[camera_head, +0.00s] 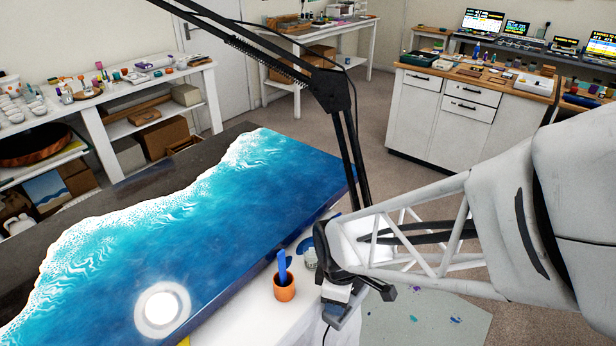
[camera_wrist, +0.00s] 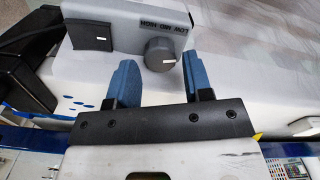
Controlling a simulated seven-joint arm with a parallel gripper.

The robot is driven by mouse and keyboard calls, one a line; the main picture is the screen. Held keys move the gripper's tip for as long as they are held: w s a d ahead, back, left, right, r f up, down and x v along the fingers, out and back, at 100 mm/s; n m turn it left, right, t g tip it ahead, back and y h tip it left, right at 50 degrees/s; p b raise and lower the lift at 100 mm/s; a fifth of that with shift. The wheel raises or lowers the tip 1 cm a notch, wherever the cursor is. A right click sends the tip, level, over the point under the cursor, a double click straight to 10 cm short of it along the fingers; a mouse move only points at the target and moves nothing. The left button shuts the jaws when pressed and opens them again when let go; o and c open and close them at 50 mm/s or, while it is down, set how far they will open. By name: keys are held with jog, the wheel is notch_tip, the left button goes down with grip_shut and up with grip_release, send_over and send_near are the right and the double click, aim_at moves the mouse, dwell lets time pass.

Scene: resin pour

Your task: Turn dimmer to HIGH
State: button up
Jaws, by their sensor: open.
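The dimmer is a light grey box (camera_wrist: 132,22) in the wrist view, with a round dark grey knob (camera_wrist: 159,54) on its face. A small white mark shows at the knob's lower right as pictured. Printed LOW, MED and HIGH lettering (camera_wrist: 165,28) sits above the knob. My gripper (camera_wrist: 158,65) is open, with one blue finger on either side below the knob. The knob appears in line with the gap between them; I cannot tell whether a finger touches it. In the head view my arm's end covers much of this area and the knob cannot be made out.
A black switch (camera_wrist: 97,38) is left of the knob. An orange cup (camera_head: 285,289) with a blue stick stands near my arm's end. The blue ocean resin slab (camera_head: 225,215) fills the table to the left. A black lamp arm (camera_head: 334,92) rises behind.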

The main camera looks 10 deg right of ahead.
jog(key=shift+f, duration=0.95)
jog(key=shift+c, duration=0.3)
jog(key=c, duration=0.6)
jog(key=shift+m, duration=0.3)
jog(key=m, duration=0.3)
jog(key=shift+m, duration=0.4)
jog(key=m, duration=0.4)
jog(key=shift+m, duration=0.4)
